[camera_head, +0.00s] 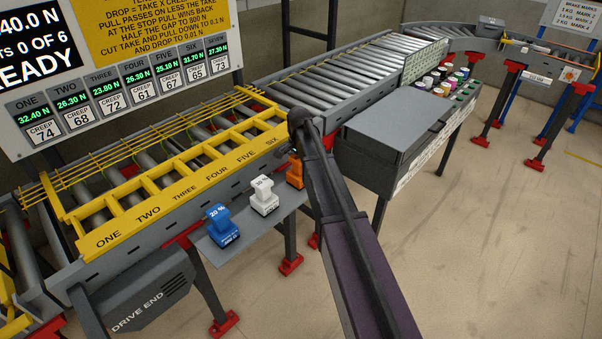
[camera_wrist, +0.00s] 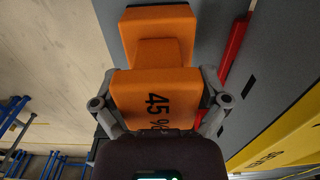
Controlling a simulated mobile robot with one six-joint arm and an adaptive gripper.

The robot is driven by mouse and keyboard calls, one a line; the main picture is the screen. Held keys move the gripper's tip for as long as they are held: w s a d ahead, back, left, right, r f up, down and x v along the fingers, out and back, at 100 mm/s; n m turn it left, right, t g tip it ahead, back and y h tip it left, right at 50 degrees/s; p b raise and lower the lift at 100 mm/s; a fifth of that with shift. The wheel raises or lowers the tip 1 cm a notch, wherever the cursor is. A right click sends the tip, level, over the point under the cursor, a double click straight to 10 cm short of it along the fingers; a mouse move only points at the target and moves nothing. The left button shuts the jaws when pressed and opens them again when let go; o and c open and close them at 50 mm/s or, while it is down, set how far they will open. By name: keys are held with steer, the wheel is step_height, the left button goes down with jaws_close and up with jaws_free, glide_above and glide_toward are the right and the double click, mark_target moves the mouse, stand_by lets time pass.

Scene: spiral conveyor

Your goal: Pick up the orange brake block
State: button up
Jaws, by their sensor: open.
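The orange brake block (camera_head: 295,172) stands at the right end of a row of blocks on the grey shelf (camera_head: 252,232), partly hidden by my arm in the head view. In the wrist view the orange block (camera_wrist: 155,92) fills the middle, marked "45 %". My gripper (camera_wrist: 160,84) is open, with one finger on each side of the block's marked part. The fingers look very close to its sides; I cannot tell whether they touch. My gripper is mostly hidden behind my arm in the head view.
A white block (camera_head: 264,196) and a blue block (camera_head: 222,228) stand left of the orange one on the shelf. The yellow-railed roller conveyor (camera_head: 150,205) runs behind. A grey cabinet (camera_head: 395,130) stands to the right. The floor in front is clear.

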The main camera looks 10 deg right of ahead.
steer(key=c, duration=1.1)
steer(key=shift+w+r, duration=0.1)
steer(key=shift+r, duration=0.1)
step_height(320, 180, up, 10)
steer(key=p, duration=1)
steer(key=shift+f, duration=0.2)
